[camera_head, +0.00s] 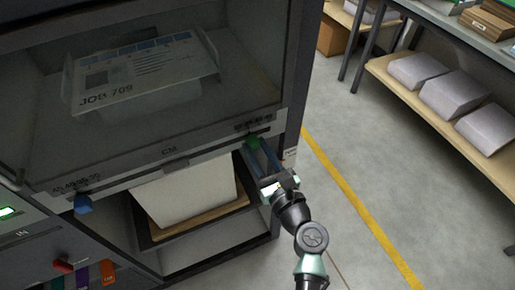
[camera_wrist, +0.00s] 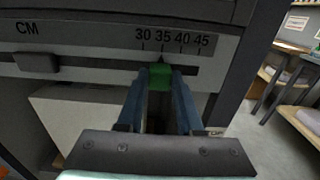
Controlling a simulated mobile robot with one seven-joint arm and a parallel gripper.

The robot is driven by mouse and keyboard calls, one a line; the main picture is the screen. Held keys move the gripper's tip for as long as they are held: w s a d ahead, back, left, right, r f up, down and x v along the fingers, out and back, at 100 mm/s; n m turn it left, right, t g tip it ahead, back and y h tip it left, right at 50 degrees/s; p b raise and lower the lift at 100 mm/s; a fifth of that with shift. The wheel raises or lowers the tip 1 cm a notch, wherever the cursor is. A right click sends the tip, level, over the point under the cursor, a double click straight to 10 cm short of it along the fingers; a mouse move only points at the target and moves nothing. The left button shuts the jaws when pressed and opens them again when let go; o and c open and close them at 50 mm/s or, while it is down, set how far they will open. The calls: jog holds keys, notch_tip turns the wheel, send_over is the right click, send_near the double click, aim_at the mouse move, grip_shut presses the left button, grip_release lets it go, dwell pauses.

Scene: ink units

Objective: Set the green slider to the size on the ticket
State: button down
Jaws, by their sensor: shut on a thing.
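The green slider (camera_wrist: 159,76) sits on a horizontal rail under a printed scale (camera_wrist: 172,40) reading 30, 35, 40, 45. Its pointed top is at about the 35 mark. My gripper (camera_head: 258,155) is shut on the slider, with one blue finger on each side. In the head view the green slider (camera_head: 253,142) is at the right end of the CM rail, partly hidden by the fingers. A sheet marked JOB 709 (camera_head: 140,70) lies behind the dark window above. I cannot read a size on it.
A blue slider (camera_head: 82,204) is at the rail's left end, and a dark block (camera_wrist: 37,62) sits mid-rail. Below is a bay with a white paper stack (camera_head: 185,190). Shelves with wrapped packs (camera_head: 455,95) stand right, across clear floor (camera_head: 345,165) with a yellow line.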

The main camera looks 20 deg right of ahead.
jog(key=shift+d, duration=0.15)
jog(key=shift+d, duration=1.2)
jog(key=c, duration=0.6)
grip_release()
jog(key=shift+o, duration=0.2)
jog(key=s, duration=1.3)
jog(key=shift+d, duration=0.15)
